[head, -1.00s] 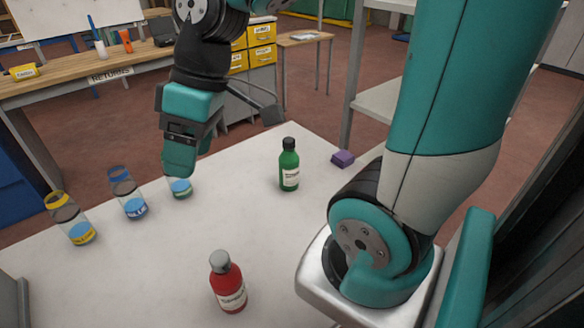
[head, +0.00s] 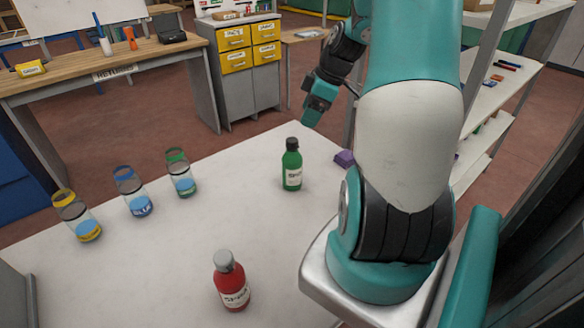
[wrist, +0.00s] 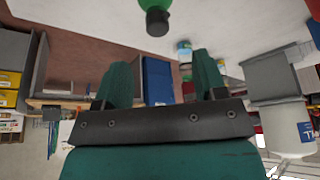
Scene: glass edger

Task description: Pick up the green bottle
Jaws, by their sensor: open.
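The green bottle (head: 292,166) stands upright on the white table (head: 190,232), with a black cap and a pale label. In the wrist view its cap and shoulder (wrist: 156,18) show at the top, beyond the fingers and apart from them. My gripper (head: 312,116) is past the bottle's far right side in the head view, above the table's back edge. In the wrist view my gripper (wrist: 163,80) has its two teal fingers wide apart with nothing between them.
A red bottle (head: 231,282) stands at the front of the table. Yellow, blue and green-banded jars (head: 76,214), (head: 131,191), (head: 180,172) stand at the left. A purple block (head: 344,158) lies right of the green bottle. Shelves (head: 490,110) stand at the right.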

